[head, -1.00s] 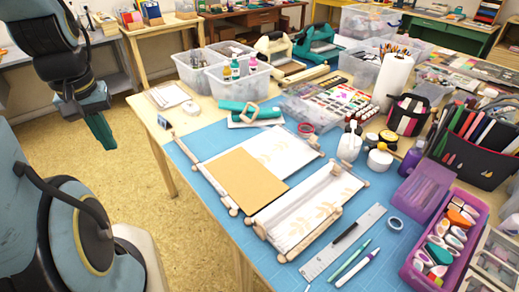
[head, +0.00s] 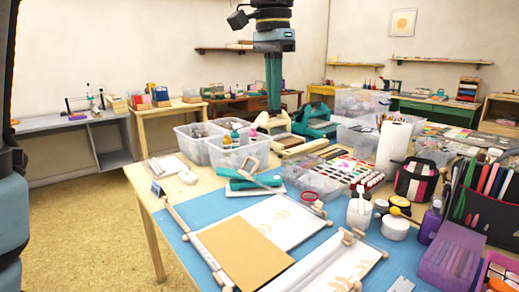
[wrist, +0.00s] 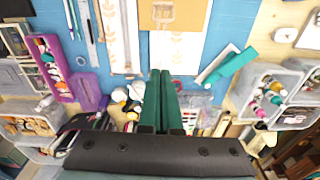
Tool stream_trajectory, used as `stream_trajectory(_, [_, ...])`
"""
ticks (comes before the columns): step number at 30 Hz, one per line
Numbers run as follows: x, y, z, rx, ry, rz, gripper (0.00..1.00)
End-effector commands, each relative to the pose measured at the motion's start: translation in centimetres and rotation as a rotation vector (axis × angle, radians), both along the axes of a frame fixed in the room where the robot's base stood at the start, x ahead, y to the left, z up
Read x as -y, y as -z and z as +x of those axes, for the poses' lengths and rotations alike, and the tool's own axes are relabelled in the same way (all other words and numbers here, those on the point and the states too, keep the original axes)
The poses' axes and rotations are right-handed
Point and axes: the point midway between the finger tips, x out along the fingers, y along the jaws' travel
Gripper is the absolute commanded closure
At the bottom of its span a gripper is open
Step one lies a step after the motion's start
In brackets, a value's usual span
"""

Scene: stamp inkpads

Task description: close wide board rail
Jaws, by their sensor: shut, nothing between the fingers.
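The wider board has a tan panel (head: 240,255), a white leaf-patterned sheet (head: 272,220) and a wooden rail (head: 190,232) with knobbed ends along its left side. A second white leaf-patterned frame (head: 325,270) with wooden end pieces lies to its right, cut off at the picture's bottom. My gripper (head: 273,112) hangs pointing down, raised beyond the boards, shut and empty. In the wrist view its green fingers (wrist: 160,78) are together, and the tan panel (wrist: 195,14) shows past them at the top. I cannot tell how the wide board's rail sits against the panel.
A purple box (head: 450,260) is at right. The blue mat (head: 178,250) has bare room at left.

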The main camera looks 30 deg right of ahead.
Motion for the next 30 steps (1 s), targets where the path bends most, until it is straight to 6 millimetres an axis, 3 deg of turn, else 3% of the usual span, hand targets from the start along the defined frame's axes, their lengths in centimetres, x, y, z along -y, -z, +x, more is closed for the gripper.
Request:
stream_trajectory(13, [0.3,8.9,0.2,-0.004,-0.003,0.004,1.0])
stream_trajectory(21, [-2.9,9.6,-0.2,0.0,-0.004,0.0,1.0])
stream_trajectory(30, [-3.5,9.9,-0.3,0.0,-0.004,0.0,1.0])
